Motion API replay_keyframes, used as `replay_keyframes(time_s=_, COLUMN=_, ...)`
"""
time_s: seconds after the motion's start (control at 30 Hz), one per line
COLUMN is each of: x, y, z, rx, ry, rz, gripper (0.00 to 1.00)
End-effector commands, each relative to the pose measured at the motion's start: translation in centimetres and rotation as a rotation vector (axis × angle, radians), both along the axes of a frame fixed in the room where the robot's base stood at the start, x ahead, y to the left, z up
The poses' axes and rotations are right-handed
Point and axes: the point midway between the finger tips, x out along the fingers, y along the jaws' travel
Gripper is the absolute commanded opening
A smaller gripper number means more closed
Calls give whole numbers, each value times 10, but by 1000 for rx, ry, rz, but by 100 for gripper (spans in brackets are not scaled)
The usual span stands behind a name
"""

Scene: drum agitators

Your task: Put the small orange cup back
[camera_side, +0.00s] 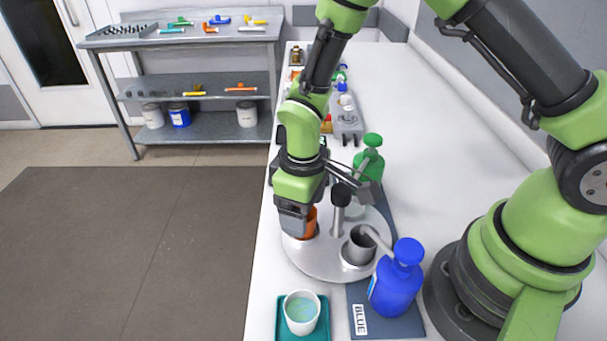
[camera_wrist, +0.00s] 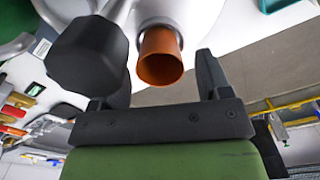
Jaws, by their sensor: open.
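The small orange cup (camera_side: 311,222) sits at the left side of a round light-grey plate (camera_side: 318,262), partly hidden by my gripper (camera_side: 296,212) in the side view. In the wrist view the orange cup (camera_wrist: 160,57) shows its open rim, in front of the gap between the two black fingers. My gripper (camera_wrist: 163,70) is open, with one finger on each side of the cup's line; I cannot tell whether either touches it. The left finger is partly covered by a black knob (camera_wrist: 88,55).
A black-topped post (camera_side: 340,205) rises mid-plate. A grey metal cup (camera_side: 361,246) stands on the plate near a blue bottle (camera_side: 397,283). A green bottle (camera_side: 370,162) stands behind. A white cup (camera_side: 301,312) rests on a teal tray at the front.

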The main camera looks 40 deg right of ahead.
Motion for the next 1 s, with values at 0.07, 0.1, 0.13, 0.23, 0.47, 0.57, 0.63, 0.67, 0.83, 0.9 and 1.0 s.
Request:
replay_keyframes(time_s=0.07, x=1, y=0, z=18, rx=2, ry=-8, rz=0, gripper=71)
replay_keyframes(time_s=0.1, x=2, y=0, z=28, rx=3, ry=-8, rz=-1, gripper=71)
replay_keyframes(time_s=0.13, x=1, y=0, z=34, rx=3, ry=-7, rz=-1, gripper=71)
replay_keyframes(time_s=0.23, x=1, y=0, z=56, rx=3, ry=-7, rz=-1, gripper=71)
replay_keyframes(time_s=0.47, x=1, y=0, z=91, rx=2, ry=-4, rz=1, gripper=71)
replay_keyframes(time_s=0.57, x=0, y=0, z=97, rx=1, ry=-2, rz=0, gripper=71)
replay_keyframes(time_s=0.63, x=0, y=0, z=98, rx=1, ry=0, rz=-1, gripper=71)
replay_keyframes(time_s=0.67, x=0, y=0, z=99, rx=1, ry=0, rz=-1, gripper=71)
replay_keyframes(time_s=0.83, x=-2, y=-7, z=118, rx=23, ry=-38, rz=-50, gripper=71)
replay_keyframes(time_s=0.9, x=-7, y=-14, z=139, rx=49, ry=-81, rz=-107, gripper=71)
replay_keyframes(time_s=1.0, x=-22, y=-28, z=174, rx=100, ry=-158, rz=-220, gripper=71)
